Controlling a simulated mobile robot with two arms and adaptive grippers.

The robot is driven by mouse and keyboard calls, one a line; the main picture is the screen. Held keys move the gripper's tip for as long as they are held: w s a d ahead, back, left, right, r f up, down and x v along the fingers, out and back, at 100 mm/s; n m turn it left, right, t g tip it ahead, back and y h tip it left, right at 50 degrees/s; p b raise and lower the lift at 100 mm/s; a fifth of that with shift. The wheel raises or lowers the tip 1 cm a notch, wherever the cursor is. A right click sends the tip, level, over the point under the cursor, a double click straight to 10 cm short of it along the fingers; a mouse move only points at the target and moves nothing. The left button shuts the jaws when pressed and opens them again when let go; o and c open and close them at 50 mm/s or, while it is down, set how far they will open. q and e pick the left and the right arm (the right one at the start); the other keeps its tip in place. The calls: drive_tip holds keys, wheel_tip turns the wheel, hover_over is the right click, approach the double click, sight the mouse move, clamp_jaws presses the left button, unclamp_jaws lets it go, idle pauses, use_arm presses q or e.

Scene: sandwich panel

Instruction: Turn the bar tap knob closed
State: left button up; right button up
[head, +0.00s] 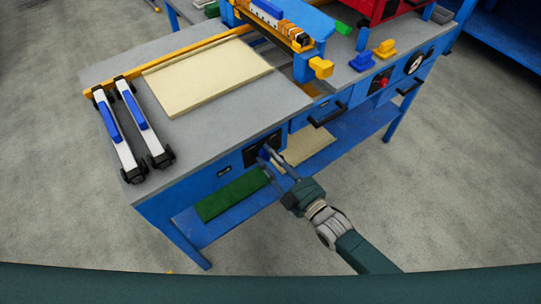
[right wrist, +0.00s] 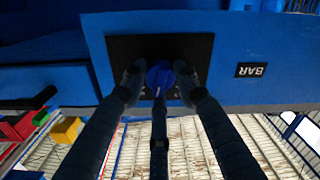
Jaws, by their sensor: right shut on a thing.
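The blue bar tap knob (right wrist: 159,74) sits on a black plate (right wrist: 128,50) on the blue front panel of the bench. A black BAR label (right wrist: 251,70) is beside it, upside down in the right wrist view. My right gripper (right wrist: 157,84) is shut on the knob, with one fingertip on each side of it. In the head view the right gripper (head: 267,158) reaches the bench front from below right, and the knob (head: 264,154) is partly hidden by the fingers. The knob's exact turn angle cannot be told. My left gripper is not in view.
The grey bench top (head: 220,110) holds a beige panel (head: 207,77) and two white-and-blue clamps (head: 130,115). Black handles (head: 327,114) stick out from the front, right of the knob. A lower shelf (head: 190,225) carries a green sheet (head: 232,194). The floor in front is clear.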

drive_tip(key=shift+d+f+n+b, duration=0.15)
drive_tip(key=shift+n+b, duration=0.3)
drive_tip(key=shift+n, duration=2.65)
drive_tip(key=shift+d+f+n+b, duration=0.1)
drive_tip(key=shift+n+b, duration=0.35)
drive_tip(key=shift+n, duration=2.65)
drive_tip(key=o, duration=1.2)
drive_tip(key=shift+r, duration=0.15)
drive_tip(key=shift+c, duration=0.2)
drive_tip(key=v, duration=1.2)
